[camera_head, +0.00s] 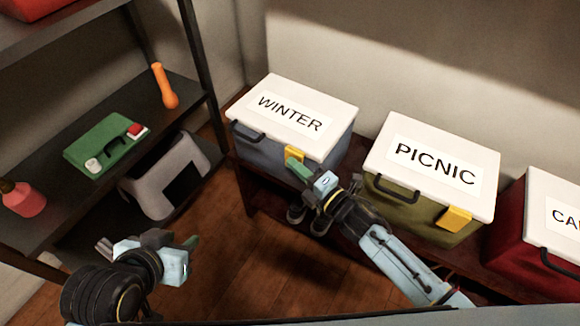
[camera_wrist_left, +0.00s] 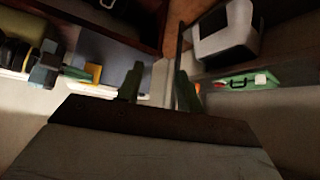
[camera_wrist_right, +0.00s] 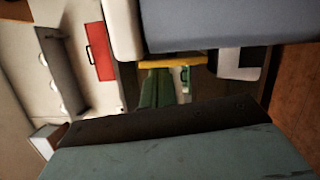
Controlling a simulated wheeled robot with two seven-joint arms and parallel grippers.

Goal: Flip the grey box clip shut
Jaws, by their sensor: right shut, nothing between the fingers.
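The grey box (camera_head: 262,146) has a white lid marked WINTER (camera_head: 290,100) and stands at the left end of the row. Its yellow clip (camera_head: 293,153) is at the front edge under the lid; it also shows in the right wrist view (camera_wrist_right: 172,61). The fingers partly hide it, and I cannot tell its exact angle. My right gripper (camera_head: 298,169) is shut and empty, its green fingertips right at the clip; I cannot tell whether they touch. My left gripper (camera_wrist_left: 158,88) is open and empty, low at the left in the head view (camera_head: 190,243), away from the box.
An olive PICNIC box (camera_head: 410,208) with a yellow clip (camera_head: 454,218) stands to the right, then a red box (camera_head: 515,262). A dark shelf (camera_head: 60,122) at left holds a green case (camera_head: 102,146), an orange bottle (camera_head: 164,88) and a red bottle (camera_head: 24,200). Open floor lies between.

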